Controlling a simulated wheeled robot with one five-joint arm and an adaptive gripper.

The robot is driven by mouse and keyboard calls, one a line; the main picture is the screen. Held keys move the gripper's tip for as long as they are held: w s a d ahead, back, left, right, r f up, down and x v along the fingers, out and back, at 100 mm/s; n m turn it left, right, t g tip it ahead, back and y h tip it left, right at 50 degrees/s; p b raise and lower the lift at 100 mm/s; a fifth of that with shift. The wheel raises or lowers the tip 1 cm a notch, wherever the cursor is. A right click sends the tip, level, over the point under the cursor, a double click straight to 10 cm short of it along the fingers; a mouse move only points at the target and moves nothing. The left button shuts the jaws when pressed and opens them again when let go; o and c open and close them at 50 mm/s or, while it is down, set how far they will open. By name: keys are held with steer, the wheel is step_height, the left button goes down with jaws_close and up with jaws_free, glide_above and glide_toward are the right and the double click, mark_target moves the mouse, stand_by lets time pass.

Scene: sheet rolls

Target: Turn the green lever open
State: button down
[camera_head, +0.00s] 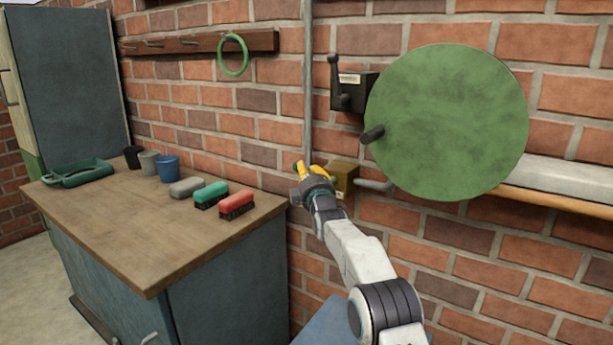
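My gripper (310,171), with yellow fingers, is at the brick wall in the middle of the view, just left of a small brass-coloured box (345,177). A small bit of green (296,168) shows at the left of the yellow fingertips; it may be the green lever, but most of it is hidden by my gripper. I cannot tell whether the fingers touch it or are closed on it. A grey spout (374,185) sticks out to the right of the brass box.
A large green disc (447,125) with a dark handle (372,134) is on the wall at right. A dark box with a black lever (335,76) is beside it. A workbench (130,225) with brushes and cups stands at left. A vertical pipe (307,80) runs above my gripper.

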steer(key=shift+r, duration=0.45)
steer(key=c, duration=1.4)
jaws_free()
steer(key=shift+c, duration=0.2)
steer(key=o, duration=0.5)
steer(key=shift+f, duration=0.3)
steer(key=shift+s, duration=0.1)
steer(key=shift+v, duration=5.9)
steer(key=shift+o, duration=0.2)
